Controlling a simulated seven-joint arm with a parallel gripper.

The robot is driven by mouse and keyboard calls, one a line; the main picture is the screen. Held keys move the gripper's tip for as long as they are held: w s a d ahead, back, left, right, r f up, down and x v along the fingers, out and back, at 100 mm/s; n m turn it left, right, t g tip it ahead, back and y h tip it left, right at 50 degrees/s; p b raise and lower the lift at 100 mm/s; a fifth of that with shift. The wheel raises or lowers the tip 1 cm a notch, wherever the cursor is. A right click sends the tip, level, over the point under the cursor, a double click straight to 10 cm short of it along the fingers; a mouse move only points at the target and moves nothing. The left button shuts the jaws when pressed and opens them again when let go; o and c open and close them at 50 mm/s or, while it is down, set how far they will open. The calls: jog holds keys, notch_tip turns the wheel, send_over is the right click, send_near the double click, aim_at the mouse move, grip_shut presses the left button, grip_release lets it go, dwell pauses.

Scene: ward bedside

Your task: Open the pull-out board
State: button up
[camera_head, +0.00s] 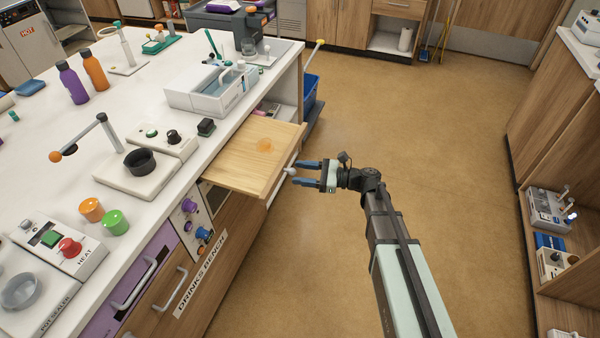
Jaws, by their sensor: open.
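The pull-out board (245,158) is a light wooden slab that sticks out from under the white bench top, over the floor. A small round pale knob (291,171) is at its front edge. My gripper (295,174) is at the knob, coming from the right, with its two blue fingers spread apart. The fingertips are close to the knob; I cannot tell whether they touch it. The board's rear end is hidden under the bench top.
The drinks bench (215,105) carries bottles, a white tray box (207,95) and several devices along its edge. A blue bin (310,92) stands behind the board. The brown floor (440,150) to the right is clear.

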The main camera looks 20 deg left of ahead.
jog(key=w+d, duration=0.2)
jog(key=d, duration=1)
jog(key=shift+w+d, duration=0.25)
jog(key=shift+d, duration=0.05)
